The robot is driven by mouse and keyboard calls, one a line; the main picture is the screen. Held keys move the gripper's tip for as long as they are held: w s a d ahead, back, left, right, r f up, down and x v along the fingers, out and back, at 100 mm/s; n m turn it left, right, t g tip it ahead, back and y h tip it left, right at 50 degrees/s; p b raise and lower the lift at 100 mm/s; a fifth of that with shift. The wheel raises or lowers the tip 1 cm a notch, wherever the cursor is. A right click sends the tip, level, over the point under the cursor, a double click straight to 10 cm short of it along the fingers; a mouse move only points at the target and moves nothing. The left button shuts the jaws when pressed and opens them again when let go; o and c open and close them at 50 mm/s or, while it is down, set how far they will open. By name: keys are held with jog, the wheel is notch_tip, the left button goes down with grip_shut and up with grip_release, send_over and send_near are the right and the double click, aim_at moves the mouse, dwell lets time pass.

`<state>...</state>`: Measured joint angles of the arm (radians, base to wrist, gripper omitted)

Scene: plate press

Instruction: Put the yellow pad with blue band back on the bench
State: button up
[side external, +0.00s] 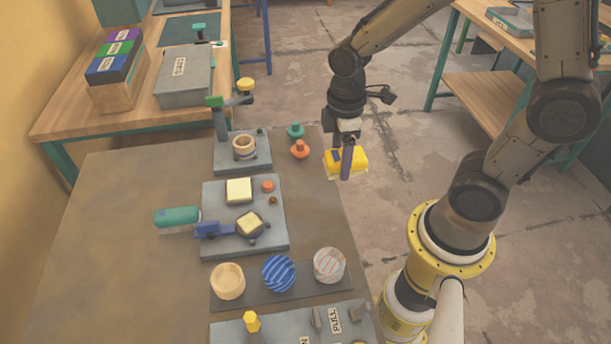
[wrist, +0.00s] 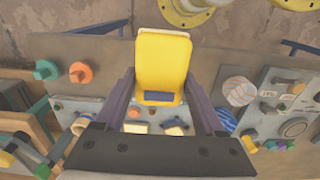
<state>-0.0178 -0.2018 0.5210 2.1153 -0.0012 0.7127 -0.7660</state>
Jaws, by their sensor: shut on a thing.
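The yellow pad with blue band (side external: 358,162) is held in my gripper (side external: 346,166), in the air. In the side view it appears just past the right edge of the bench (side external: 110,225), against the floor. In the wrist view the yellow pad (wrist: 163,55) lies between the two fingers of my gripper (wrist: 160,76), with its dark blue band (wrist: 159,97) towards the palm. The bench top (wrist: 100,50) shows behind it. The pad's exact height above the bench is hard to tell.
A grey plate fixture (side external: 273,240) with cream pads and a blue handle stands mid-bench. A teal knob (side external: 295,130) and an orange knob (side external: 300,150) stand near the right edge. Several round pieces (side external: 279,273) sit on a dark strip in front. The bench's left side is clear.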

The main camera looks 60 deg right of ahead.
aim_at(324, 157)
jog(key=w, duration=0.1)
jog(key=w+f, duration=0.1)
jog(key=w, duration=0.2)
jog(key=shift+f, duration=0.4)
jog(key=w+f, duration=0.4)
jog(key=f, duration=0.1)
jog(key=shift+w+a, duration=0.1)
jog(key=shift+w, duration=0.05)
jog(key=shift+w+f, duration=0.15)
jog(key=shift+f, duration=0.85)
jog(key=shift+w+f, duration=0.15)
jog(key=shift+f, duration=0.8)
jog(key=shift+f, duration=0.15)
jog(key=o, duration=1.2)
jog(key=shift+c, duration=0.2)
